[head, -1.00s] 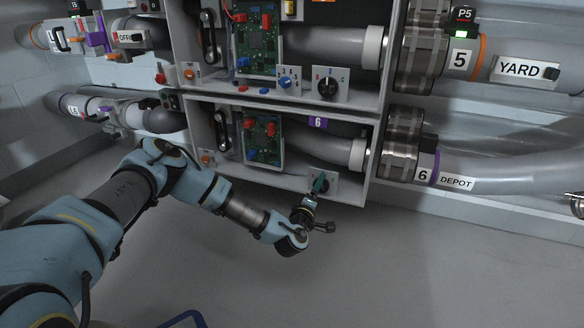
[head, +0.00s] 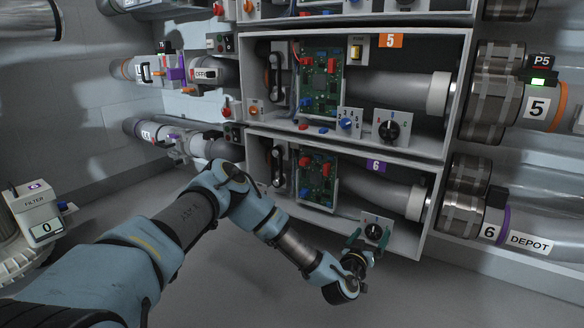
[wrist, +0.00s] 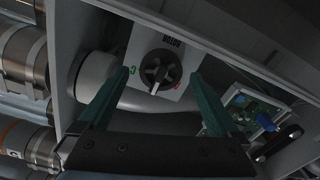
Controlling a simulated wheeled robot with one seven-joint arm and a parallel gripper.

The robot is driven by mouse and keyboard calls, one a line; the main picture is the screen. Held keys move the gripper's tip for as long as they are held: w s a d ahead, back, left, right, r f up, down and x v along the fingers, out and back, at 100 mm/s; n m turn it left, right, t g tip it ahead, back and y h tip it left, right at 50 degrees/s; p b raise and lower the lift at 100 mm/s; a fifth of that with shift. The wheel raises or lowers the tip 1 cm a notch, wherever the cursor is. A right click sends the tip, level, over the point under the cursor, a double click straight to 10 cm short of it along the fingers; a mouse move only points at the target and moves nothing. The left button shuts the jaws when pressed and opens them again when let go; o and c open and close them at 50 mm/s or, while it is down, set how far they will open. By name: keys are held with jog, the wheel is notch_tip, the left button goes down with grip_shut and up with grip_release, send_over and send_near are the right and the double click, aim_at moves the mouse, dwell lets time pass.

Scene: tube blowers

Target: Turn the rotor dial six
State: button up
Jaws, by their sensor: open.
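The rotor dial six (head: 374,231) is a dark round knob on a pale plate at the lower right of the lower cubby, under the purple 6 label (head: 376,166). In the wrist view the dial (wrist: 159,72) shows a lighter raised grip bar, on a plate with ROTOR lettering, a green mark on the left and a red mark on the right. My gripper (head: 368,239) is in front of the dial. Its two green fingers (wrist: 158,77) are spread, one on each side of the dial. They look empty, and I cannot tell whether they touch the plate.
The upper cubby, marked with an orange 5 (head: 395,41), has a similar dial (head: 389,130) and a blue knob (head: 346,124). A green circuit board (head: 316,181) sits left in the lower cubby. The DEPOT pipe (head: 530,241) runs right. Floor below is clear.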

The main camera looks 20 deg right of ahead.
jog(key=p+v, duration=0.5)
jog(key=v, duration=0.6)
jog(key=w+a+r+m+g+y+p, duration=0.1)
jog(key=w+a+r+y+p, duration=0.1)
jog(key=w+a+r+p, duration=0.2)
jog(key=w+a+r+m+g+y+p, duration=0.1)
jog(key=w+a+r+g+y+p, duration=0.1)
jog(key=w+a+r+p, duration=0.3)
jog(key=w+a+r+m+g+y+p, duration=0.1)
jog(key=w+a+r+p, duration=0.3)
jog(key=r+p, duration=0.6)
jog(key=shift+w+r+g+y+p, duration=0.15)
jog(key=shift+r+g+y+p, duration=0.3)
jog(key=shift+r, duration=2.5)
jog(key=shift+a, duration=0.1)
